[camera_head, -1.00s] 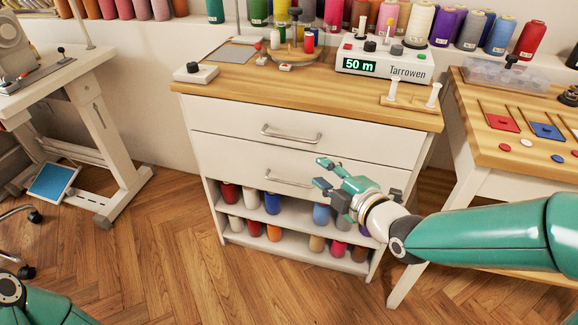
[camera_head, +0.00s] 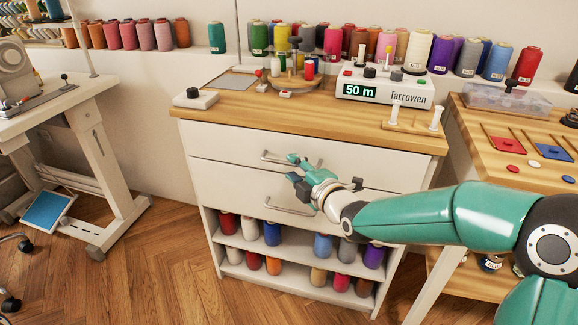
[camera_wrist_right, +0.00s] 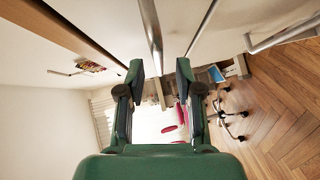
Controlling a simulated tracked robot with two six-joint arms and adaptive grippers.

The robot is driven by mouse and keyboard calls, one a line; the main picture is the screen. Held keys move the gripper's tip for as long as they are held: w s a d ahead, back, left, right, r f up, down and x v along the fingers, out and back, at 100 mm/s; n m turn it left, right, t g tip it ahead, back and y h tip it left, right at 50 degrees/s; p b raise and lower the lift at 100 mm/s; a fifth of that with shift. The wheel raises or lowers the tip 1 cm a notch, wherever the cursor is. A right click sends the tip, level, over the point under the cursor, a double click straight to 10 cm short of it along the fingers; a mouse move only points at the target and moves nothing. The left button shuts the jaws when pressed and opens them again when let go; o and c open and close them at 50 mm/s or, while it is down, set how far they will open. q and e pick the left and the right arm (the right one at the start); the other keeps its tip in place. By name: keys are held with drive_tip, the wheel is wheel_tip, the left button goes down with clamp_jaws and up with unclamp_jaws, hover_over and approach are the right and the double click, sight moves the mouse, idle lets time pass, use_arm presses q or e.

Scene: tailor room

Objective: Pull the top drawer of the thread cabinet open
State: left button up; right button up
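The thread cabinet (camera_head: 240,106) has a wooden top, two white drawers and open shelves of thread below. Its top drawer (camera_head: 222,146) looks shut, flush with the cabinet front. The drawer's metal bar handle (camera_head: 274,157) is partly hidden by my right gripper (camera_head: 292,167), which is just in front of it. In the right wrist view, the open fingers of my right gripper (camera_wrist_right: 159,70) have the handle bar (camera_wrist_right: 152,35) running into the gap between them. I cannot tell whether they touch it. My left gripper is out of view.
The lower drawer's handle (camera_head: 289,206) is just below my right gripper. A meter box (camera_head: 385,90) reading "50 m" and a spool stand (camera_head: 292,80) are on the cabinet top. A wooden table (camera_head: 500,135) stands close at the right.

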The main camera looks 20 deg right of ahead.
sight(289, 164)
drive_tip(key=shift+x, duration=1.65)
clamp_jaws()
